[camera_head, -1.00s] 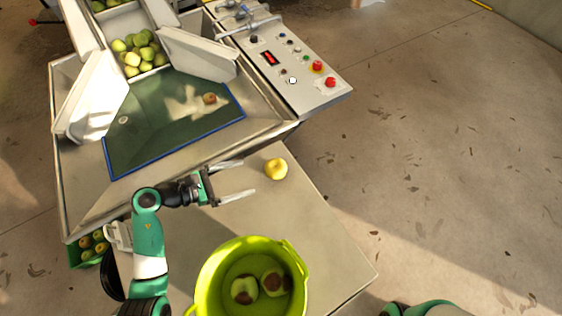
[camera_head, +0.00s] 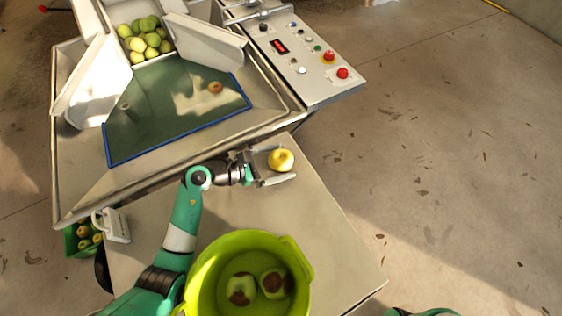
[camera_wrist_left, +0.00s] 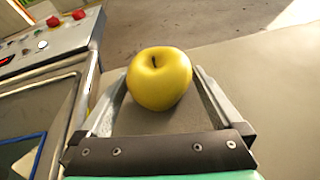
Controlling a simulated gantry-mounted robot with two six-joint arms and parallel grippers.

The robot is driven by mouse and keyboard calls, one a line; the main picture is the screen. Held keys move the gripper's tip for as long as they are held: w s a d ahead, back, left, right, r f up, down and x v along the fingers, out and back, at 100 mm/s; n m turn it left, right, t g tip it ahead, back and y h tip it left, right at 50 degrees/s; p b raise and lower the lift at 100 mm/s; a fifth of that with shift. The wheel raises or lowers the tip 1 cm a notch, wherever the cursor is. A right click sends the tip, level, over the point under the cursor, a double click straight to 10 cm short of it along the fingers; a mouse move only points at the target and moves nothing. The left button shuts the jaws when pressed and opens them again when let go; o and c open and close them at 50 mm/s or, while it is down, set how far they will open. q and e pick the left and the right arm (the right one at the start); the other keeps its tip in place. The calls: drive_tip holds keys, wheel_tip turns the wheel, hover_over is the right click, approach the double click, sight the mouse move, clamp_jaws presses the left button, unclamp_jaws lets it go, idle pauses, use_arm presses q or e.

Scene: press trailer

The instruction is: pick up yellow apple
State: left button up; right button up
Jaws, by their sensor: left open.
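The yellow apple (camera_head: 281,160) sits on the metal table (camera_head: 318,235), near its far edge. My left gripper (camera_head: 284,166) is open around it, with one finger on each side. In the left wrist view the apple (camera_wrist_left: 159,78) stands upright, stem up, between the open fingertips (camera_wrist_left: 157,80). I cannot tell whether either finger touches it. My right gripper is not in view.
A lime-green bucket (camera_head: 294,249) with browned apples stands at the table's front. Behind is the press trailer with a green mat (camera_head: 150,130), a brown apple (camera_head: 215,87) on it, and a button panel (camera_head: 310,65). A crate of apples (camera_head: 70,240) is at left.

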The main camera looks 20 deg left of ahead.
sight(279, 156)
use_arm(q)
drive_tip(key=shift+r, duration=0.1)
drive_tip(key=c, duration=1.3)
wheel_tip(279, 156, up, 4)
drive_tip(key=p, duration=0.5)
drive_tip(key=shift+r, duration=0.2)
drive_tip(key=s+d+r+p, duration=0.7)
drive_tip(key=s+p, duration=0.4)
drive_tip(key=p, duration=0.6)
drive_tip(key=shift+s+d+r, duration=0.35)
drive_tip(key=shift+r, duration=0.45)
